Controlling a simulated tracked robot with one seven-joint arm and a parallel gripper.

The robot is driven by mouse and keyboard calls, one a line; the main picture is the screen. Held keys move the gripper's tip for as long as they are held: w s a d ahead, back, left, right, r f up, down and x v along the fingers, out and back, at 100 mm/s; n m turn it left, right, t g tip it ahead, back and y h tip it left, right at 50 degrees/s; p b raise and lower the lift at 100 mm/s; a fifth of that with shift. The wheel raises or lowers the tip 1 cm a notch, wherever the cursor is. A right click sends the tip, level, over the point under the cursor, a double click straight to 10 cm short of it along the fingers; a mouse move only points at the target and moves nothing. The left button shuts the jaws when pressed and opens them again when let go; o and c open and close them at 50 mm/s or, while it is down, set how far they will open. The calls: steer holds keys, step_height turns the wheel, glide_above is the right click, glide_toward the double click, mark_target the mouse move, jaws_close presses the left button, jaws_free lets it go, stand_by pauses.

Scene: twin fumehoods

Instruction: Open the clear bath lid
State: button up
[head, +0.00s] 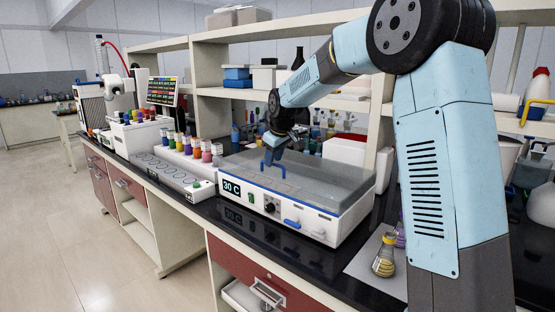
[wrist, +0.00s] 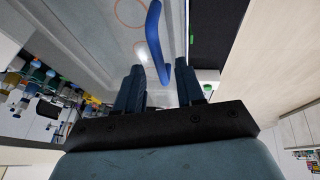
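The bath (head: 318,222) is a white box with a "30 C" display, a knob and blue taps on its front. Its clear lid (head: 325,178) lies flat over the top and looks closed. A blue handle (head: 281,170) stands up from the lid near its left front part. My gripper (head: 272,152) points down just above the handle. In the wrist view the two dark fingers (wrist: 159,72) are apart, and the blue handle (wrist: 154,35) shows at the gap between them. I cannot tell whether either finger touches it.
A rack of coloured-cap bottles (head: 192,148) and a grey multi-position plate (head: 165,172) stand left of the bath. A flask with yellow liquid (head: 384,262) stands on a mat at the right front. Shelves rise behind. The aisle floor (head: 75,215) at left is clear.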

steer(key=shift+w+f, duration=0.1)
steer(key=shift+f, duration=0.3)
jaws_close()
stand_by(0.4)
